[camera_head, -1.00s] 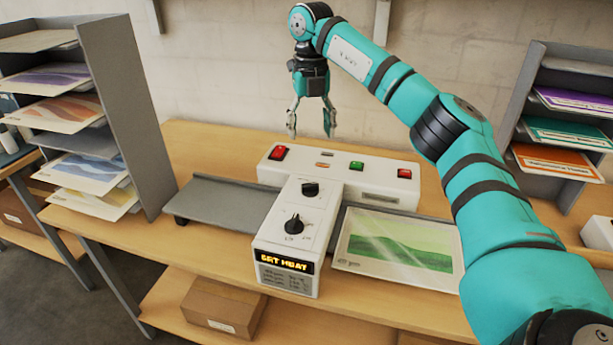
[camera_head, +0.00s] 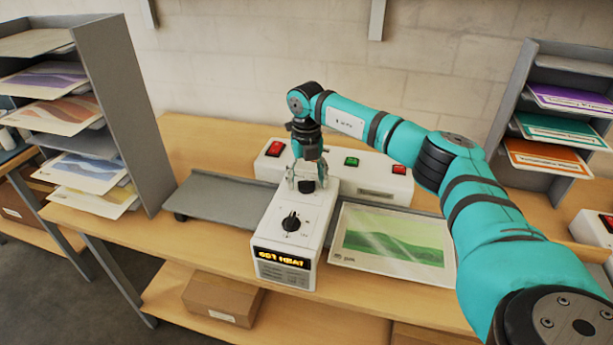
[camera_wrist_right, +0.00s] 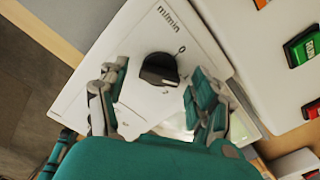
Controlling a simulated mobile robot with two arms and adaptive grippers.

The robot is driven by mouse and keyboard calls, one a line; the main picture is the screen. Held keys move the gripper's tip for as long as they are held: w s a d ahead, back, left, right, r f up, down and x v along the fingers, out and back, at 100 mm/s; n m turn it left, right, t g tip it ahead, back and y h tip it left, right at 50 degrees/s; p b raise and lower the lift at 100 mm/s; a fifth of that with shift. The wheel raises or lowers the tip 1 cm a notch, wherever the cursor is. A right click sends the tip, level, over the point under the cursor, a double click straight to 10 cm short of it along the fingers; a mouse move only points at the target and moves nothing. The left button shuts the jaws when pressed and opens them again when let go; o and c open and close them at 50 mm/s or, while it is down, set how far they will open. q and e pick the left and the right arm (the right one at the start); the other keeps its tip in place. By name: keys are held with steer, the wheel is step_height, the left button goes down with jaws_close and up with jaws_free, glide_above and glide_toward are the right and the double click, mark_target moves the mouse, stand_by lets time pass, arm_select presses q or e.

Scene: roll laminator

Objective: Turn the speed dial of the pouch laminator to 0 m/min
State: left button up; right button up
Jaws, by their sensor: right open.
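The white pouch laminator (camera_head: 272,231) stands on the table with two black dials on its front arm. The rear dial (camera_head: 307,186) is the speed dial; in the right wrist view the speed dial (camera_wrist_right: 159,70) is black, beside printed "m/min" and "0" marks. I cannot tell clearly where it points. The front dial (camera_head: 291,222) is clear of the gripper. My right gripper (camera_head: 306,180) points down over the speed dial. In the right wrist view its open fingers (camera_wrist_right: 155,82) stand on either side of the dial, with visible gaps. My left gripper is not in view.
The laminator's rear body carries a red switch (camera_head: 275,149), a green button (camera_head: 352,161) and another red switch (camera_head: 399,169). A grey tray (camera_head: 220,200) lies left, a green-picture sheet (camera_head: 395,240) right. Paper racks stand at both sides.

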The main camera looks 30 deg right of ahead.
steer(key=c, duration=1.2)
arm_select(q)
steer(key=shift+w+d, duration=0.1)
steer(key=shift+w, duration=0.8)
arm_select(e)
steer(key=shift+o, duration=0.2)
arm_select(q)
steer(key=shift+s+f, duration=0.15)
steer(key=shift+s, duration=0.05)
arm_select(e)
steer(key=shift+n, duration=0.7)
steer(key=n+b, duration=0.1)
steer(key=n, duration=0.2)
steer(key=n+b, duration=0.1)
steer(key=n, duration=0.2)
steer(key=shift+n, duration=0.4)
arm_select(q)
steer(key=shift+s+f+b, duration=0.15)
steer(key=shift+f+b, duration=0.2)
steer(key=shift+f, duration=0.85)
arm_select(e)
steer(key=shift+r+n, duration=0.1)
steer(key=shift+n, duration=1.8)
steer(key=shift+w, duration=0.1)
